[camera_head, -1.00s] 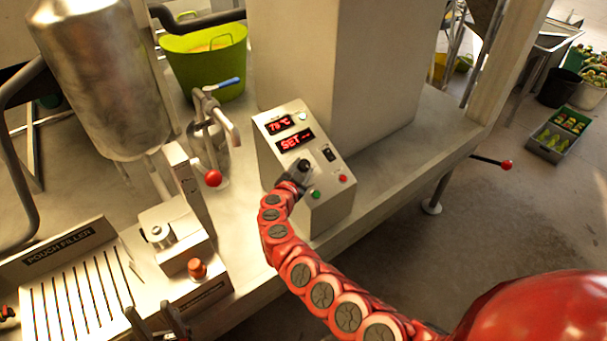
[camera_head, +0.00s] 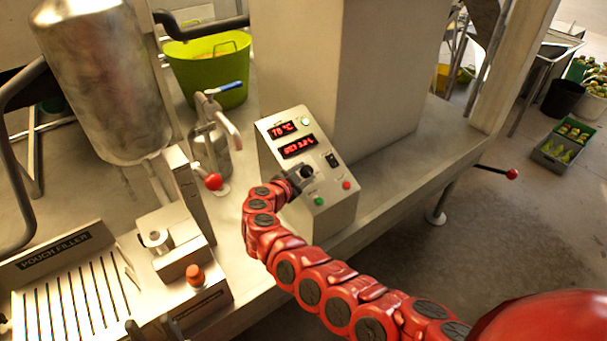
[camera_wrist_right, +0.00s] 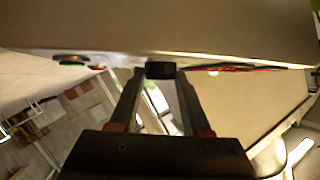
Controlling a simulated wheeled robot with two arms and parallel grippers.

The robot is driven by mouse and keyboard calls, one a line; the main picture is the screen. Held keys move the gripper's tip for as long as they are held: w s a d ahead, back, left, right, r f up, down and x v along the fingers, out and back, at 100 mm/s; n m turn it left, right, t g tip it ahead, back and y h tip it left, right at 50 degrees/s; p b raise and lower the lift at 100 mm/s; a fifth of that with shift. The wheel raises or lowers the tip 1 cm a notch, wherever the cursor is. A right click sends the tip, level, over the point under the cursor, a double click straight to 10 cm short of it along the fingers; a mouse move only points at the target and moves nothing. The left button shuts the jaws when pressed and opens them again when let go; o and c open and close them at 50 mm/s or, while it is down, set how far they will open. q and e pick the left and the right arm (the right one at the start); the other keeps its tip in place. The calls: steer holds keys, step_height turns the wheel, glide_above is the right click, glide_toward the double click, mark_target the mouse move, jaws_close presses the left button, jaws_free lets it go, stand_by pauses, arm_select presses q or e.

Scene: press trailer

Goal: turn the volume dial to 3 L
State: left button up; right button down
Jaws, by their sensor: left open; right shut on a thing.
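The volume dial (camera_head: 306,172) is a black knob on the sloped face of the grey control box (camera_head: 334,203). My right gripper (camera_head: 298,179) is shut on the dial, its fingers partly hiding it. In the right wrist view the dial (camera_wrist_right: 160,70) shows as a dark block between the fingertips (camera_wrist_right: 160,82). The lower red display (camera_head: 298,147) seems to read "SET 3.0 L", though the digits are small and blurred. The upper display (camera_head: 282,130) reads about 78 °C. My left gripper (camera_head: 153,328) is open and empty at the bottom edge, near the pouch filler.
A black switch (camera_head: 331,160), a red button (camera_head: 346,185) and a green button (camera_head: 319,201) sit close to the dial. The pouch filler (camera_head: 75,285) stands at lower left. A red-knobbed lever (camera_head: 214,181) stands left of the box, and a green tub (camera_head: 208,70) behind.

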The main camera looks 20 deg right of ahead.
steer(key=shift+c, duration=1.8)
jaws_free()
steer(key=shift+s+a, duration=0.15)
steer(key=shift+s, duration=0.05)
steer(key=p+v, duration=0.2)
steer(key=v, duration=1.4)
steer(key=shift+s+a+r, duration=0.2)
steer(key=shift+s, duration=0.05)
